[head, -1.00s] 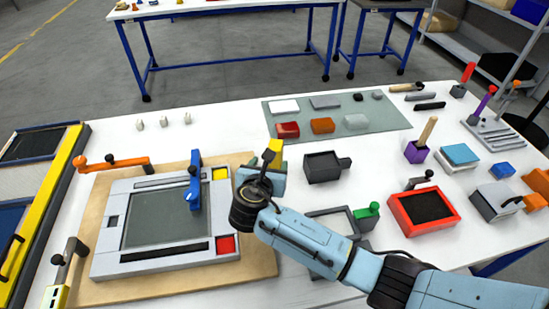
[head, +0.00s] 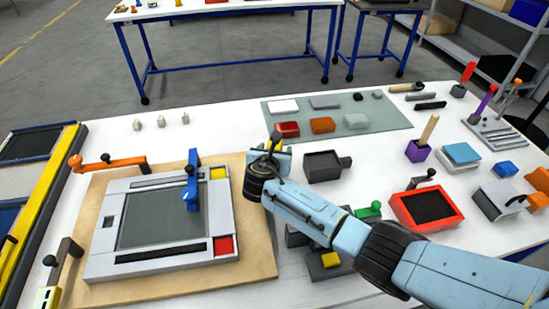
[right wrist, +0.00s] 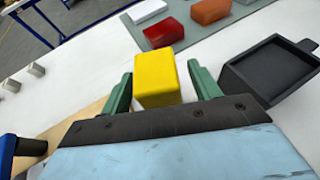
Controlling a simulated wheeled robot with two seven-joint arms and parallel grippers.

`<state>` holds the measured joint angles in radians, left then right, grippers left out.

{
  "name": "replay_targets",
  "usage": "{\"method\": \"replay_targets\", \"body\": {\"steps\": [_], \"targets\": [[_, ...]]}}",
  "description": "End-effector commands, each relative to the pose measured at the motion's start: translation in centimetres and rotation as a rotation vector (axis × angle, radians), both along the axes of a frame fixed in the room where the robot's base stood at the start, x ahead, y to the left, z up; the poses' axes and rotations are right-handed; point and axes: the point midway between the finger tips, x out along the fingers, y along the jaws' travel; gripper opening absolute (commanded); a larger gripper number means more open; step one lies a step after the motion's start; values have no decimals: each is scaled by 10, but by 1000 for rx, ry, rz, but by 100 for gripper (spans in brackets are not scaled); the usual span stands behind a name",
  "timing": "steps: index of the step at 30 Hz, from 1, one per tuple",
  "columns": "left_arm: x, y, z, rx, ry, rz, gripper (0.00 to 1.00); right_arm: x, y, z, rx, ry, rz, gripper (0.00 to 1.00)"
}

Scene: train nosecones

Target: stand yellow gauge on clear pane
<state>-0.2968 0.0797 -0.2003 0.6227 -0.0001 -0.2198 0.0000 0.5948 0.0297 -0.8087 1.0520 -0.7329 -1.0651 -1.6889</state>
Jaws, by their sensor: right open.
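A yellow block (right wrist: 158,77), which I take to be the gauge, stands between the green fingers of my right gripper (right wrist: 161,84) in the right wrist view. The jaws are open around it, with narrow gaps at its sides. A grey-green glassy pane (head: 150,222) lies in a pale frame on the baseboard. A similar flat sheet (head: 385,119) lies farther back with several blocks on it. My left gripper is out of view.
A blue clamp (head: 192,180) stands over the framed pane's far side. A black tray (head: 322,165) is right of my gripper, and a red-rimmed tray (head: 426,208) lies farther right. Another yellow piece (head: 331,260) sits on a grey block near the front.

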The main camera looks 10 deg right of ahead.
Motion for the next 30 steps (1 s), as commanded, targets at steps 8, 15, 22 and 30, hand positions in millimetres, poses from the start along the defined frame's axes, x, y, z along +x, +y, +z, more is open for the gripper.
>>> {"method": "replay_targets", "body": {"steps": [8, 15, 22, 30], "targets": [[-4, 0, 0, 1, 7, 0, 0, 0, 0, 0, 0, 0, 0, 40], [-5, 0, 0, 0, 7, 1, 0, 0, 0, 0, 0, 0, 0, 8], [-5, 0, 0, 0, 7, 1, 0, 0, 0, 2, 0, -1, 0, 4], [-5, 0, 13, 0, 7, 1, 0, 1, 1, 44, 2, -6, 0, 4]]}}
